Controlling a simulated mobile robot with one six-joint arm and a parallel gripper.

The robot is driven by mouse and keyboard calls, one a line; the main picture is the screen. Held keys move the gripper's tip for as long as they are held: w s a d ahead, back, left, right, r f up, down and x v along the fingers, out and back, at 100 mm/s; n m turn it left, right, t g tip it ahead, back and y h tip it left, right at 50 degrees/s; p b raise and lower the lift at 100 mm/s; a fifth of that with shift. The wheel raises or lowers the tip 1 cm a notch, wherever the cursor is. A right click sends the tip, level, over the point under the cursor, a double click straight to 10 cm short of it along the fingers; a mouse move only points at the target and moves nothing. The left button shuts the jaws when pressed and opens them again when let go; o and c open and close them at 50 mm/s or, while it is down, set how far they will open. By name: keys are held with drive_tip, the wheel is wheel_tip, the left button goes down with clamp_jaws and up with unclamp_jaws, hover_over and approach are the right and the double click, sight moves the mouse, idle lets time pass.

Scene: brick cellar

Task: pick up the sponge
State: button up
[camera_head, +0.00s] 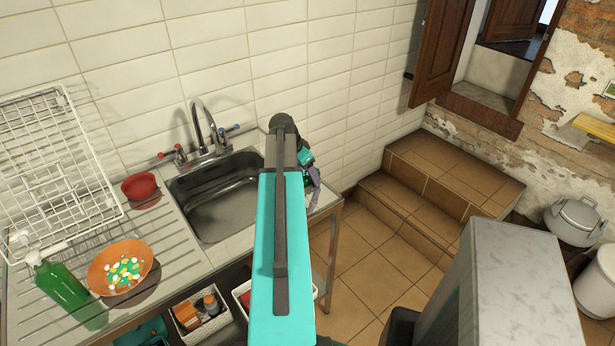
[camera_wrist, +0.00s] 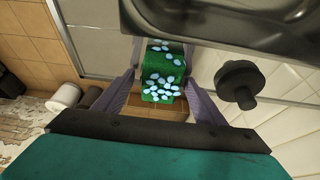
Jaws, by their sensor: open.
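A green sponge with pale blue spots (camera_wrist: 162,68) shows in the wrist view, between the two purple fingers of my gripper (camera_wrist: 163,58). The fingers are apart, one on each side of it, and I cannot tell if they touch it. In the camera_head view my gripper (camera_head: 314,188) is partly hidden behind my turquoise arm, low by the right end of the sink counter. I do not see the sponge there; my arm covers that spot.
A metal sink (camera_head: 215,200) with a tap lies left of my arm. Tiled steps (camera_head: 455,172) rise at right.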

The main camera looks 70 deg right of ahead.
drive_tip(key=c, duration=1.2)
drive_tip(key=shift+r, duration=0.2)
drive_tip(key=shift+r+b, duration=0.95)
drive_tip(key=shift+r, duration=0.6)
drive_tip(key=s+a+b, duration=0.1)
drive_tip(key=s+a, duration=0.2)
drive_tip(key=s+a+b, duration=0.1)
drive_tip(key=s+a, duration=0.2)
drive_tip(key=a, duration=0.1)
drive_tip(key=s+a+r+b, duration=0.1)
drive_tip(key=s+a, duration=0.2)
drive_tip(key=shift+a+r+b, duration=0.1)
drive_tip(key=shift+a+b, duration=0.1)
drive_tip(key=shift+b, duration=1.35)
drive_tip(key=shift+s+a+b, duration=0.15)
drive_tip(key=shift+b, duration=0.2)
